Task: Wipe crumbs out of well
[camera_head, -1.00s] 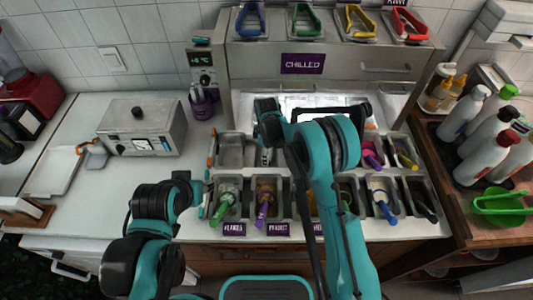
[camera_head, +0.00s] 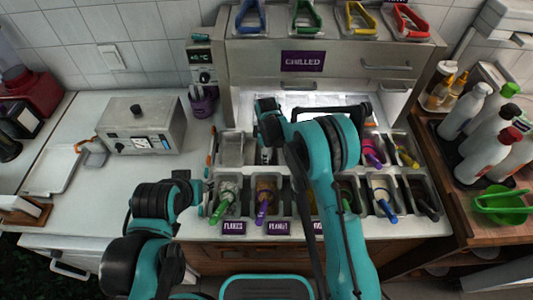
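An empty-looking grey well (camera_head: 232,148) is at the back left of the topping rack. Any crumbs in it are too small to make out. My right gripper (camera_head: 265,156) points down just right of that well, at the neighbouring back-row well. My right arm hides much of the rack's middle, and I cannot make out the fingers or anything between them. My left gripper (camera_head: 204,194) is low at the rack's front left corner, beside the first front-row well. Its fingers are too small to read. No wiping cloth can be clearly identified.
Front-row wells hold toppings and scoops with green (camera_head: 220,212), purple (camera_head: 263,213) and blue (camera_head: 386,208) handles. A chilled cabinet (camera_head: 330,62) stands behind. A metal box (camera_head: 142,128) is at left, bottles (camera_head: 480,150) at right. The counter left of the rack is mostly clear.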

